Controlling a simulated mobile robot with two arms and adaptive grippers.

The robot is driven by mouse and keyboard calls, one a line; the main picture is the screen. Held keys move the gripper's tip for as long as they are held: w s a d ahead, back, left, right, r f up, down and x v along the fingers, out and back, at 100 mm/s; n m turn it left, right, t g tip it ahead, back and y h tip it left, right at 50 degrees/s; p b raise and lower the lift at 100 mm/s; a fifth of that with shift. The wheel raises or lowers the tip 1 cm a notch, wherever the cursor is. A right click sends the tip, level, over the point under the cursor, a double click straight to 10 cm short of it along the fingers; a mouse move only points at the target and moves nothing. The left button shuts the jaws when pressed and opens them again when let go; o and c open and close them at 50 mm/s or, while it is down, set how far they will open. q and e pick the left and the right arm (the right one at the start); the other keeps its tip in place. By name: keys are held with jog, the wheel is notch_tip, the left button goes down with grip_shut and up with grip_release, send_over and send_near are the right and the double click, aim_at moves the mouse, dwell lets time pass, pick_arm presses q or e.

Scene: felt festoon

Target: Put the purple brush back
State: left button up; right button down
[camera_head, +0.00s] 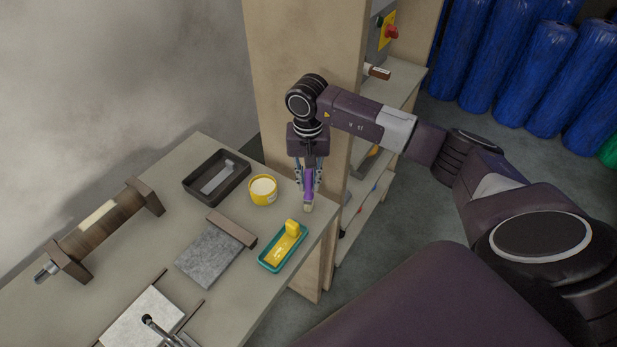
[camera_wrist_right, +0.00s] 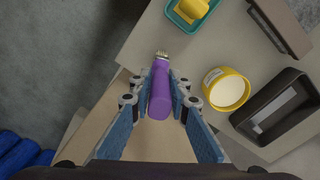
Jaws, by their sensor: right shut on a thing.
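The purple brush (camera_wrist_right: 160,92) is held in my right gripper (camera_wrist_right: 160,85), its handle between the two fingers and its pale bristles pointing away from the wrist. In the head view the brush (camera_head: 308,189) hangs bristles down from my right gripper (camera_head: 308,178), by the table's right edge. I cannot tell whether its tip touches the tabletop. A yellow tub (camera_head: 263,190) with pale contents stands just left of the brush. A teal tray (camera_head: 283,247) with a yellow piece in it lies nearer. My left gripper is not in view.
A dark tray (camera_head: 216,178) with a grey item sits behind left of the tub. A grey felt piece (camera_head: 209,255) with a wooden bar lies on the table (camera_head: 262,290). A wooden post (camera_head: 300,60) stands behind my right gripper. A roller (camera_head: 100,222) is at left.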

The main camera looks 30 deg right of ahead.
jog(key=shift+f, duration=0.1)
jog(key=shift+f+b, duration=0.1)
jog(key=shift+b, duration=0.2)
jog(key=c, duration=1.8)
grip_release()
jog(key=shift+r, duration=0.35)
notch_tip(320, 180, up, 11)
jog(key=b, duration=0.4)
jog(key=shift+w+f, duration=0.1)
jog(key=shift+f, duration=0.05)
jog(key=shift+r, duration=0.55)
